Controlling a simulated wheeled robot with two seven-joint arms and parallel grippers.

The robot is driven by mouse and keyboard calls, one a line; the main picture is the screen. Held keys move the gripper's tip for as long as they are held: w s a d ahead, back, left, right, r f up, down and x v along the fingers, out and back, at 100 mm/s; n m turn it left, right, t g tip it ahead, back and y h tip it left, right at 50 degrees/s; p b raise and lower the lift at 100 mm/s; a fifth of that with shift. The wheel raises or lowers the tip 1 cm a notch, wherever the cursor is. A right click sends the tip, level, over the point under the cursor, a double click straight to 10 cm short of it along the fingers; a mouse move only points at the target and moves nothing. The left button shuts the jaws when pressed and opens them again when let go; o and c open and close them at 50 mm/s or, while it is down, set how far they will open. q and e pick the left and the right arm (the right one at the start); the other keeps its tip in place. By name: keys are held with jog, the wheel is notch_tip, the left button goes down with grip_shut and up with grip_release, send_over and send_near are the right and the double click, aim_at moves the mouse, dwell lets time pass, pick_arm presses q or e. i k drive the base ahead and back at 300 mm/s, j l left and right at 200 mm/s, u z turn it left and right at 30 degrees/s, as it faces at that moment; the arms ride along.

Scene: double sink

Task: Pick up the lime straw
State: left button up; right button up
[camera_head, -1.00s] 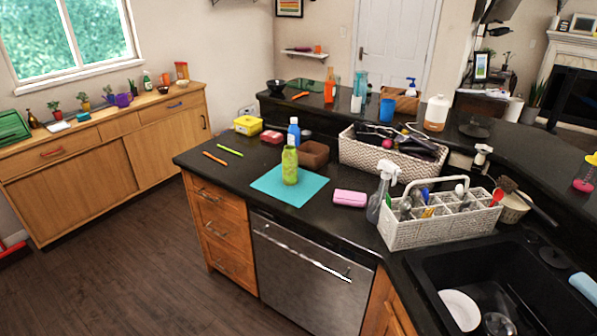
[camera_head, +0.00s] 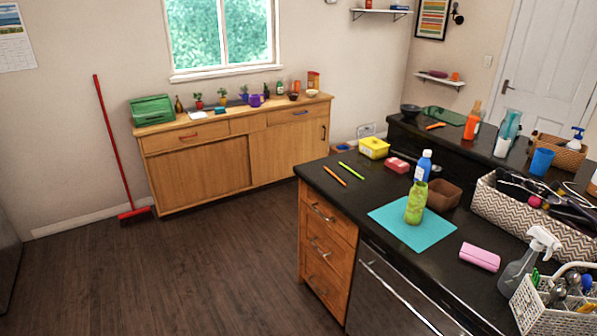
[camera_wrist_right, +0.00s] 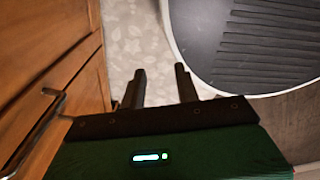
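The lime straw (camera_head: 352,170) lies flat on the dark counter in the head view, near the counter's left end. An orange straw (camera_head: 334,175) lies just left of it, roughly parallel and apart from it. My right gripper (camera_wrist_right: 160,80) shows in the right wrist view, with its two dark fingers apart and nothing between them. It is beside a wooden front with a handle. My left gripper is not in view.
A yellow box (camera_head: 374,147), a red container (camera_head: 397,165) and a teal mat (camera_head: 440,232) with a green bottle (camera_head: 416,203) are near the straws. Open wooden floor (camera_head: 190,270) lies left of the counter's drawers (camera_head: 326,245).

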aim_at(349, 169)
jog(key=i+j+u, duration=0.2)
jog(key=i+u, duration=0.55)
jog(key=i, duration=3.65)
jog(key=i+z, duration=0.25)
jog(key=i, duration=0.15)
jog(key=i+j+z, duration=0.5)
jog(key=i, duration=0.25)
jog(key=z, duration=1.9)
jog(key=i+l, duration=0.05)
